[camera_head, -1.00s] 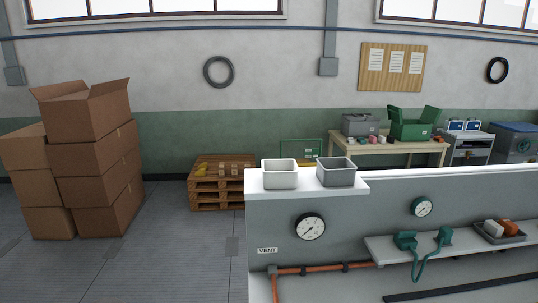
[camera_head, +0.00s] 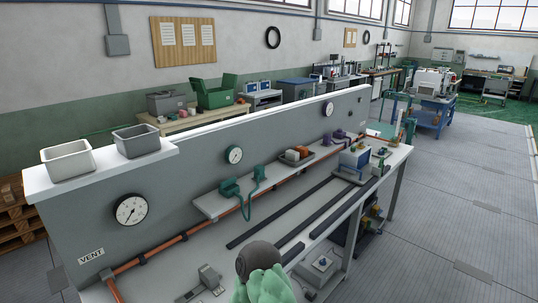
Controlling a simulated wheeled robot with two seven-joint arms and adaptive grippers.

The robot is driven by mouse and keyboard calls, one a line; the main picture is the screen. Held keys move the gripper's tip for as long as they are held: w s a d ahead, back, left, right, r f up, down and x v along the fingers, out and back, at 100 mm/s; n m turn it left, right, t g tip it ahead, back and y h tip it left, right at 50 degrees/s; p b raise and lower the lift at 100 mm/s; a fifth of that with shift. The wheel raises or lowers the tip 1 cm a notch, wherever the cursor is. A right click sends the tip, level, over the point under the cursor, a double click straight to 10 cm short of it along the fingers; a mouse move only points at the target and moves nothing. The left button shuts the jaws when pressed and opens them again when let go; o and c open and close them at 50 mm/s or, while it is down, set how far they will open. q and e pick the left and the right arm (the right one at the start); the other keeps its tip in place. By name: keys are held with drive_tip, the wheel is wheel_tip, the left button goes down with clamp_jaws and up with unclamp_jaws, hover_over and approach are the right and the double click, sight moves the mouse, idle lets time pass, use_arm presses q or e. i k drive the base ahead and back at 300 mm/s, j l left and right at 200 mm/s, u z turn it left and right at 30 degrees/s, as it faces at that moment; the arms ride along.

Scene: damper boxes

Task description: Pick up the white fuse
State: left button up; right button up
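A small tray (camera_head: 313,161) on the narrow shelf of the grey bench holds a whitish block (camera_head: 291,156) and an orange block beside it. The whitish block may be the white fuse, but it is too small to be sure. Neither of my grippers can be made out in this view.
Two open bins, one pale (camera_head: 68,162) and one grey (camera_head: 137,141), stand on the bench's top ledge. Green connectors (camera_head: 230,188) with a cable sit left of the tray. A dark rounded shape (camera_head: 257,259) above a pale green one, unclear, covers part of the bench front.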

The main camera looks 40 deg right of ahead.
sight(294, 156)
drive_tip(key=z, duration=1.55)
drive_tip(key=i+u, duration=0.15)
drive_tip(key=u, duration=0.25)
drive_tip(key=i+l+u, duration=0.1)
drive_tip(key=u, duration=0.3)
drive_tip(key=i+l+u, duration=0.15)
drive_tip(key=u, duration=0.25)
drive_tip(key=k+l, duration=0.05)
drive_tip(key=l, duration=0.05)
